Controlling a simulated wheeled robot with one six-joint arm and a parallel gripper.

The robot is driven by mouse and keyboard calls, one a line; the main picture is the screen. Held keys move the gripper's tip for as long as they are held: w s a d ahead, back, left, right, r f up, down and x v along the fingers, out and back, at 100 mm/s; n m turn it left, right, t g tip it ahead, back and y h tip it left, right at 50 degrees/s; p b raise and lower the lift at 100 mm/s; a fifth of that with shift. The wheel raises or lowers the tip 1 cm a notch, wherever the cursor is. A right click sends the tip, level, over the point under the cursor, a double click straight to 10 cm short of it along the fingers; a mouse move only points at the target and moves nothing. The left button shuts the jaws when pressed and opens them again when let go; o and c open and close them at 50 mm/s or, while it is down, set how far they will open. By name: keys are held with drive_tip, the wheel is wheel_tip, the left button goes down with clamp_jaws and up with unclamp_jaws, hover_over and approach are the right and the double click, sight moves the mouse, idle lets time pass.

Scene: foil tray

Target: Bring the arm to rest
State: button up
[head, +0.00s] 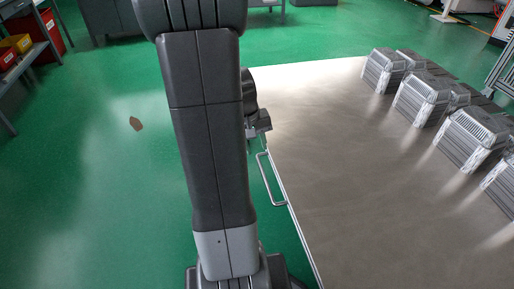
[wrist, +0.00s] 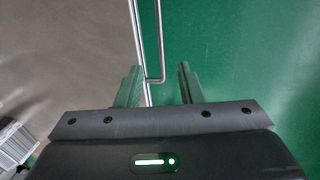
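My gripper (wrist: 158,74) shows in the wrist view with its two fingers apart and nothing held between them. The silver handle (wrist: 158,45) on the table's edge appears between the fingers in that view; I cannot tell how far below them it lies. In the head view, part of my gripper (head: 262,126) shows to the right of my arm, by the table's left edge. The rest is hidden behind my arm. The foil trays (head: 421,96) stand in several tall stacks along the right part of the table, well apart from my gripper.
The steel table (head: 350,190) is bare from its left edge to the stacks. A stack also shows at the wrist view's lower left (wrist: 14,145). A shelf with bins (head: 18,45) stands far left.

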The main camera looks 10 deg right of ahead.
sight(264, 176)
drive_tip(key=d+f+b, duration=0.1)
drive_tip(key=f, duration=0.3)
drive_tip(key=f+b, duration=0.2)
drive_tip(key=f, duration=0.3)
drive_tip(key=d+f+b, duration=0.1)
drive_tip(key=f+b, duration=0.1)
drive_tip(key=f, duration=0.2)
drive_tip(key=shift+w+d+f, duration=0.1)
drive_tip(key=shift+d+f, duration=0.25)
drive_tip(key=shift+f, duration=0.05)
drive_tip(key=shift+r, duration=0.1)
drive_tip(key=shift+r, duration=0.1)
